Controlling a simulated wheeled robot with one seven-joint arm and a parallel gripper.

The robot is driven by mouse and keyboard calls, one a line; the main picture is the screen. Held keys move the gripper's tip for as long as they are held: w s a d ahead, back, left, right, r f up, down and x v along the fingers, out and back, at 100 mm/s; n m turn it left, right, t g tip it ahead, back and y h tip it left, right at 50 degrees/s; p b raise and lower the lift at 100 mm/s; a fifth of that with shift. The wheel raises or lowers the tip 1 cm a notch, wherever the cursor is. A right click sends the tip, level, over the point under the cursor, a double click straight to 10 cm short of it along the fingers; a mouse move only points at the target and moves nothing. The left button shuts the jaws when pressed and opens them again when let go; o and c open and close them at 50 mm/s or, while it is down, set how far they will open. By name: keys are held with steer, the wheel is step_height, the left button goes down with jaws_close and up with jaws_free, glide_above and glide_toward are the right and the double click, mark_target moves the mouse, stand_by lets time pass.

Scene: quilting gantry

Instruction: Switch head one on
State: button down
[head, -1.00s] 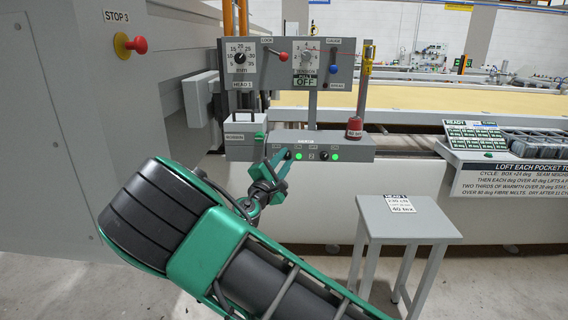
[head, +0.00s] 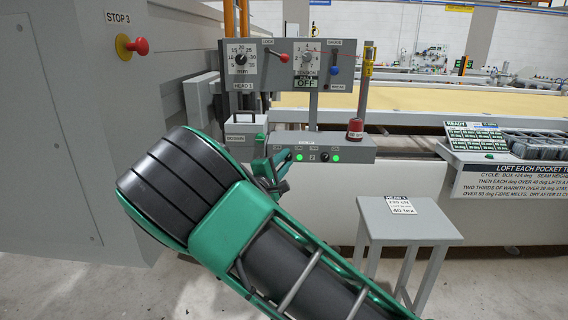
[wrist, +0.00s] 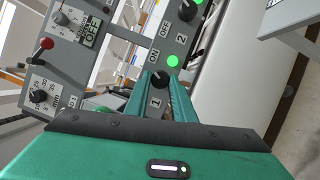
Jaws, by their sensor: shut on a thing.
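The grey switch box (head: 357,149) stands at the machine's front edge. Its head one knob (wrist: 159,79) is black and round, with "1" and "ON" printed beside it in the wrist view. My gripper (wrist: 162,92) is shut on this knob, one green finger on each side. In the head view my gripper (head: 281,163) is at the box's left end and hides that knob. A green lamp (wrist: 172,61) glows beside knob 1; it also shows in the head view (head: 299,157). I cannot tell the knob's exact pointer angle.
Knob 2 (head: 324,157) and its lit green lamp (head: 336,158) are just right. Above is the HEAD 1 panel (head: 272,65) with dials, levers and an OFF sign (head: 306,83). A grey stool (head: 415,227) stands at front right.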

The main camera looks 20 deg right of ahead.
steer(key=c, duration=1.6)
jaws_free()
steer(key=shift+d+f, duration=0.15)
steer(key=shift+d, duration=0.05)
steer(key=shift+o, duration=0.4)
steer(key=shift+a, duration=0.1)
steer(key=v, duration=1)
steer(key=shift+s+a, duration=0.25)
steer(key=shift+s, duration=0.05)
steer(key=shift+d, duration=0.15)
